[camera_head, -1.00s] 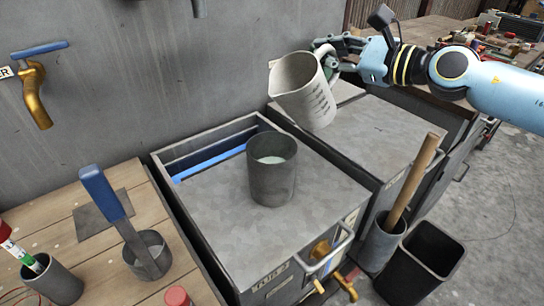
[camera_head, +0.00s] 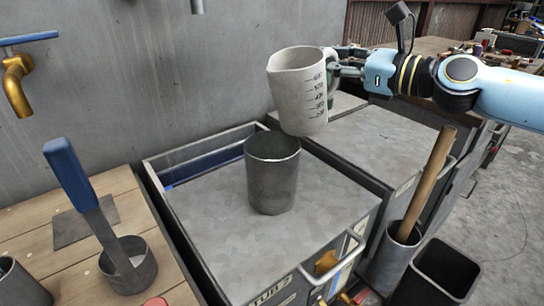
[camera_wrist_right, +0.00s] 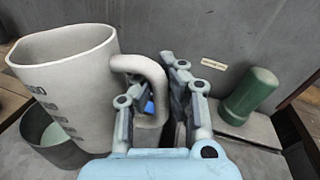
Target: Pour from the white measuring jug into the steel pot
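The white measuring jug (camera_head: 298,97) with black scale marks is nearly upright in the head view, above and slightly right of the steel pot. My right gripper (camera_head: 338,72) is shut on its handle from the right. In the wrist view the jug (camera_wrist_right: 78,88) stands left of the right gripper (camera_wrist_right: 158,100), with the handle between the fingers. The dark steel pot (camera_head: 271,180) stands upright on the grey worktop; its inside is mostly hidden in the head view. The pot also shows partly behind the jug in the wrist view (camera_wrist_right: 42,135). My left gripper is out of view.
A wooden bench (camera_head: 40,225) at left holds a blue-handled tool (camera_head: 75,180) in a round cup (camera_head: 130,268). A brass tap (camera_head: 15,85) is on the wall. At right stand a wooden-handled tool (camera_head: 430,180) and a black bin (camera_head: 440,270). The worktop around the pot is clear.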

